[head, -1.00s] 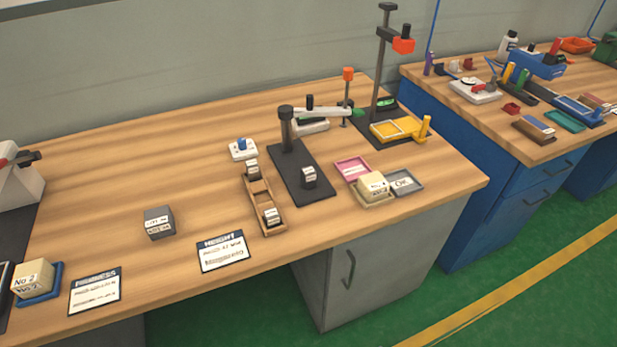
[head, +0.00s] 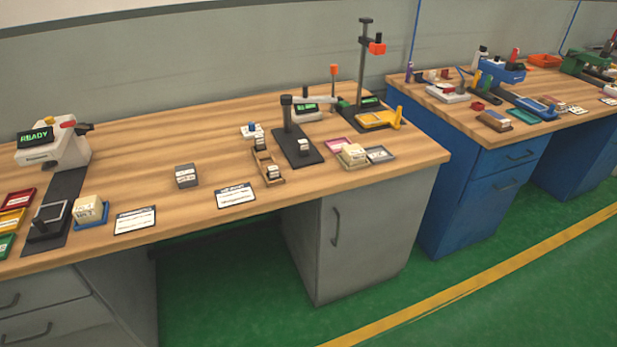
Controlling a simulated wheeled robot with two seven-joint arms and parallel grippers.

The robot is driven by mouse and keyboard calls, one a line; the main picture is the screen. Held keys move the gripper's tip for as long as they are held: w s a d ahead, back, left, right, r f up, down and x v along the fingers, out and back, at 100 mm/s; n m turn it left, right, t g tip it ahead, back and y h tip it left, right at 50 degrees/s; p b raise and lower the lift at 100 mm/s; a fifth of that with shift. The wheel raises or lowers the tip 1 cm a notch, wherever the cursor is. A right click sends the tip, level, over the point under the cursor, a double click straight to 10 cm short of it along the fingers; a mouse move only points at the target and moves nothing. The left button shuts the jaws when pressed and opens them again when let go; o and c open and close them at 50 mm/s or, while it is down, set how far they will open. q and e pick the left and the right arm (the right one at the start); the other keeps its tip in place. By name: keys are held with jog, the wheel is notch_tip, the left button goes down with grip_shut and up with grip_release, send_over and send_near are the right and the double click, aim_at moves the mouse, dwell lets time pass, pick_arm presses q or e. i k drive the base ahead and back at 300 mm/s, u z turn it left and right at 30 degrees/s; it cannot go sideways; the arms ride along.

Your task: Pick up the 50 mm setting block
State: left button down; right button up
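Neither of my grippers is in view. Small dark blocks with white labels are on the wooden bench; the labels are too small to read, so I cannot tell which is the 50 mm setting block. One small block (head: 259,143) is at the far end of a narrow wooden rack (head: 264,161), and another small block (head: 273,172) is at its near end. The rack's middle is empty. A third small block (head: 304,146) stands on the black base plate (head: 297,158) of a post gauge (head: 287,115). A larger grey block (head: 186,176) stands alone left of the rack.
Cream blocks sit on a blue tray (head: 92,225) and beside a grey tray (head: 380,155). Cards lie along the front edge, including a height card (head: 236,195). A device reading READY (head: 36,138) stands left. A tall stand (head: 365,65) is behind right. A blue-cabinet bench (head: 430,185) is further right.

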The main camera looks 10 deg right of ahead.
aim_at(303, 145)
jog(key=z, duration=1.25)
jog(key=k, duration=0.1)
jog(key=u, duration=2.2)
jog(key=i, duration=0.7)
jog(key=z, duration=0.3)
